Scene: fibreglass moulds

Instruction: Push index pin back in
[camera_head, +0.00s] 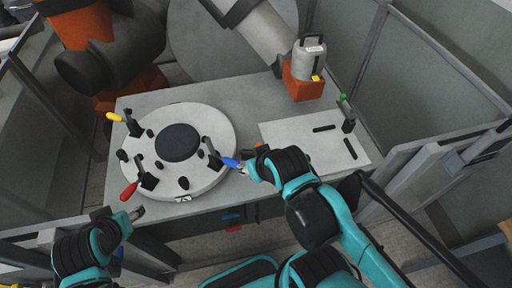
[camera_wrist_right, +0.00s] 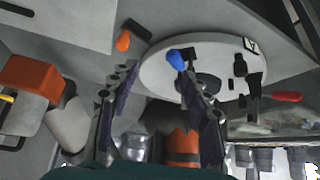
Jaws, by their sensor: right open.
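An orange knob (camera_head: 259,147), which looks like the index pin, sits at the right edge of the round turntable (camera_head: 222,125), partly hidden by my right arm. In the right wrist view the orange knob (camera_wrist_right: 123,40) stands beside a black block (camera_wrist_right: 137,29); I cannot tell how far it is out. My right gripper (camera_head: 246,170) is close to the knob and a blue clamp handle (camera_head: 230,162). In the wrist view its fingers (camera_wrist_right: 157,72) are apart with nothing gripped between them. My left gripper (camera_head: 137,213) is by the table's front left edge; its jaws are unclear.
The turntable carries a dark round disc (camera_head: 178,142) and clamps with red (camera_head: 129,191), yellow (camera_head: 114,117) and blue handles. A white plate (camera_head: 300,135) with a green-handled clamp (camera_head: 343,98) lies to the right. An orange and grey unit (camera_head: 304,88) stands behind. Fence panels flank the table.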

